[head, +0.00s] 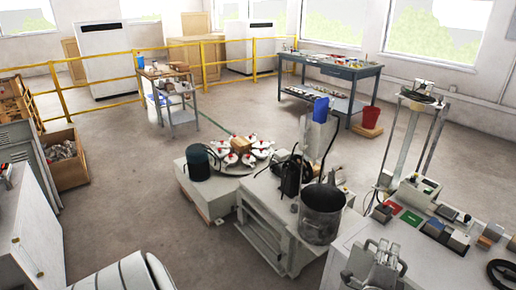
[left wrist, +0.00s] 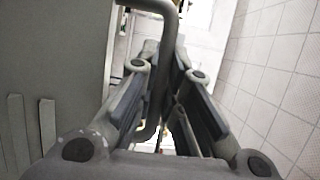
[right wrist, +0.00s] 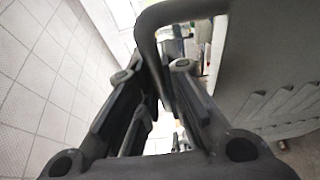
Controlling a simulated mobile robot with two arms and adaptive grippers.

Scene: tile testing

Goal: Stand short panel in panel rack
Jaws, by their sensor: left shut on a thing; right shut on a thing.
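I cannot pick out the short panel or the panel rack in any view. In the left wrist view my left gripper (left wrist: 164,65) is shut on a bent grey bar (left wrist: 160,8), beside a flat grey surface (left wrist: 60,60). In the right wrist view my right gripper (right wrist: 158,70) is shut on a similar bent grey bar (right wrist: 180,12), beside a grey slotted surface (right wrist: 265,85). What the bars belong to is not clear.
In the head view a bench (head: 335,262) at the right carries small boxes and coloured pieces. A dark pot (head: 322,212) and a round turntable of white pieces stand mid-view. A blue-grey table (head: 345,73) and grey cart (head: 180,119) stand behind. Floor (head: 125,205) at the left-centre is clear.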

